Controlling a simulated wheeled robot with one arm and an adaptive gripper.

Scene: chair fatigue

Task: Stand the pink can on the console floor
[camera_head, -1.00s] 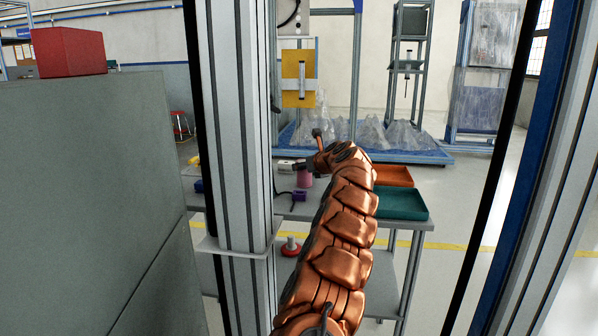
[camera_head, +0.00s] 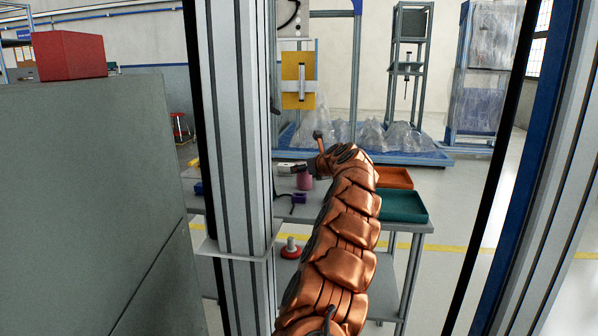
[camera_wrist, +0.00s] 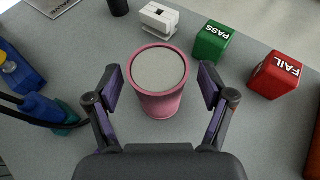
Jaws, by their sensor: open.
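The pink can (camera_wrist: 160,103) stands upright on the grey table top (camera_wrist: 70,150) in the wrist view, with a pale grey top. My gripper (camera_wrist: 160,90) is open, with one finger on each side of the can. Gaps show between both fingers and the can. In the head view the pink can (camera_head: 304,180) shows small beside the end of my copper-coloured arm, and the gripper itself is mostly hidden there. I cannot tell which surface is the console floor.
Near the can are a white device (camera_wrist: 159,18), a green PASS block (camera_wrist: 212,42) and a red FAIL block (camera_wrist: 275,75). Blue parts with a black cable (camera_wrist: 40,108) lie at left. Teal (camera_head: 403,206) and orange (camera_head: 394,177) trays sit right of my arm.

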